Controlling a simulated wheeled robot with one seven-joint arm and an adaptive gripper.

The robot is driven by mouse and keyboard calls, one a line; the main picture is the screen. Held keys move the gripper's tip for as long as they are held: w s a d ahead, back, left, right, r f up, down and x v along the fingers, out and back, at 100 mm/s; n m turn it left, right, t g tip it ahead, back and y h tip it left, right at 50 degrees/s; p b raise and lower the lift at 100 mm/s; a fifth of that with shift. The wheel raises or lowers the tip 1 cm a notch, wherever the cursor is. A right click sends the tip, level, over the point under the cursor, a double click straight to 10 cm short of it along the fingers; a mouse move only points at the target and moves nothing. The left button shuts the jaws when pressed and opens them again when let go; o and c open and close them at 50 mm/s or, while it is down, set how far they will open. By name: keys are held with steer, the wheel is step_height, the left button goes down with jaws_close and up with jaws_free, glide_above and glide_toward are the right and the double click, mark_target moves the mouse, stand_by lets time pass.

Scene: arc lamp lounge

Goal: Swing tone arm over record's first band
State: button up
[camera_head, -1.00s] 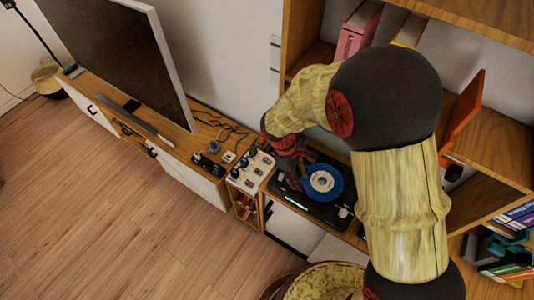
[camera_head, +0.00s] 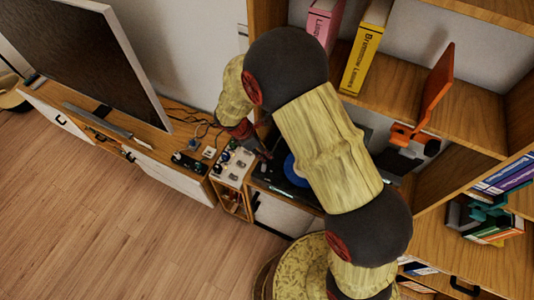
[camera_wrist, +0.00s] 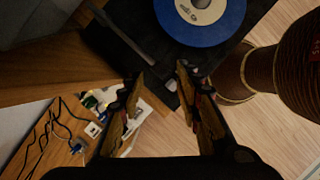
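The turntable (camera_head: 268,181) stands on a wooden cabinet, mostly covered by my arm in the head view. A blue record (camera_head: 292,169) lies on it; in the wrist view the record (camera_wrist: 213,31) shows at the top with a pale label. The dark tone arm (camera_wrist: 127,35) runs from the upper left toward the space ahead of my fingers, beside the record rather than over it. A small grey piece (camera_wrist: 171,84) lies near its end. My gripper (camera_wrist: 157,86) is open, fingers apart, with the deck's corner beyond the tips. I cannot tell whether a finger touches anything.
A white mixer with knobs (camera_head: 234,162) stands left of the turntable, with cables (camera_head: 190,118) farther left. A television (camera_head: 85,45) stands on the low cabinet. Shelves with books (camera_head: 365,50) and an orange stand (camera_head: 432,92) are right.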

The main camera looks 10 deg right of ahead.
steer(key=shift+x, duration=1.95)
steer(key=shift+c, duration=0.3)
steer(key=c, duration=0.7)
jaws_close()
